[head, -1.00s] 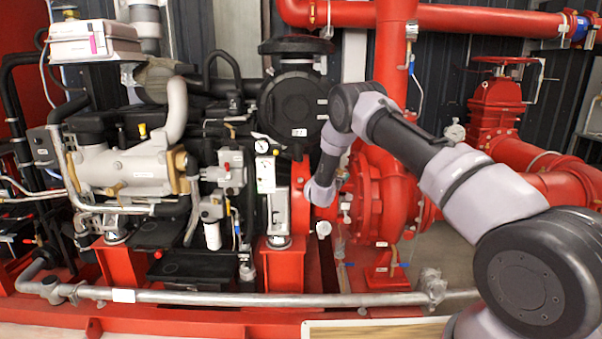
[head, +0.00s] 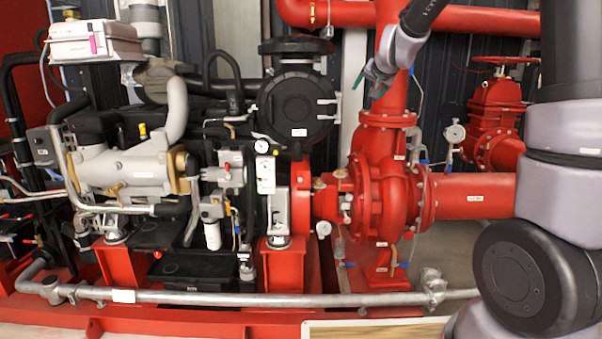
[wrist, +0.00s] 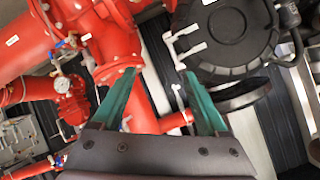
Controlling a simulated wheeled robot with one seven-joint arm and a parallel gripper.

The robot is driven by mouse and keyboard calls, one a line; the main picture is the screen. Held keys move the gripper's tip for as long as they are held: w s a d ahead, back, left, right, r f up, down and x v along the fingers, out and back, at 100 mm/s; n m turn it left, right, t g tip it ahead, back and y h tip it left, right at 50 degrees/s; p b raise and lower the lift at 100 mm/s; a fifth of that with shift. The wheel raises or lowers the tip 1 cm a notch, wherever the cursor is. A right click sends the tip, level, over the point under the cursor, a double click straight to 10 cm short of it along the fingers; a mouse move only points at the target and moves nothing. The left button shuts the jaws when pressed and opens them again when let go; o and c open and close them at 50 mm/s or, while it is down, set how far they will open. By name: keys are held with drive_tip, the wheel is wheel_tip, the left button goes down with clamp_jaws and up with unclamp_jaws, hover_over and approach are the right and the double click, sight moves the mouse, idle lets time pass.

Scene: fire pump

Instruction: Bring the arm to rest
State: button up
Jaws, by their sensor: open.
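My gripper (head: 376,80) shows at the top of the head view, in front of the upright red pipe above the pump. In the wrist view my gripper (wrist: 160,90) has its two green fingers spread apart, with nothing between them. My arm (head: 570,130) stands at the right edge of the head view and folds over at the top, partly out of the picture. No contact between my gripper and the machinery shows.
The red pump (head: 385,195) and its horizontal pipe (head: 470,197) lie below my gripper. The round black housing (head: 297,105) is to its left. A red valve (head: 497,110) and a gauge (head: 455,133) stand between the pump and my arm. A grey rail (head: 220,298) runs along the front.

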drive_tip(key=s+d+r+g+y, duration=0.1)
drive_tip(key=s+r, duration=0.1)
drive_tip(key=s, duration=0.8)
drive_tip(key=s+d+r+g, duration=0.1)
drive_tip(key=s+d+r, duration=0.1)
drive_tip(key=s, duration=0.7)
drive_tip(key=s+d+f+g, duration=0.1)
drive_tip(key=s+f, duration=0.1)
drive_tip(key=s, duration=0.7)
drive_tip(key=s+f+g, duration=0.2)
drive_tip(key=s, duration=0.8)
drive_tip(key=shift+d+f+n, duration=0.35)
drive_tip(key=shift+f+n, duration=0.05)
